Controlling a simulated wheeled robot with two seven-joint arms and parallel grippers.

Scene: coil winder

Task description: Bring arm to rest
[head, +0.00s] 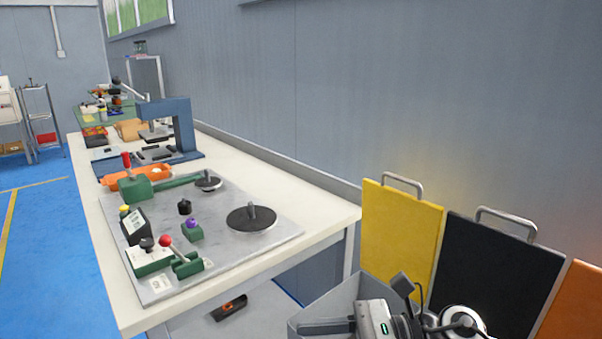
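My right gripper (318,328) shows at the bottom edge, right of centre, with its silver body and a small green light. Its dark finger part points left in front of a grey bin-like box (343,301). The picture's edge cuts off the lower part, so I cannot tell whether it is open or shut. I see nothing held in it. My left gripper is not in view. The coil winder (205,240) lies on the white table (310,215), apart from my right gripper. It has a grey plate, green blocks, a red-knobbed lever and two dark discs.
Yellow (400,235), black (495,270) and orange (578,305) panels stand against the wall close to my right arm. A blue press (180,128) and an orange tray (135,177) stand farther along the table. Blue floor (40,240) is clear at the left.

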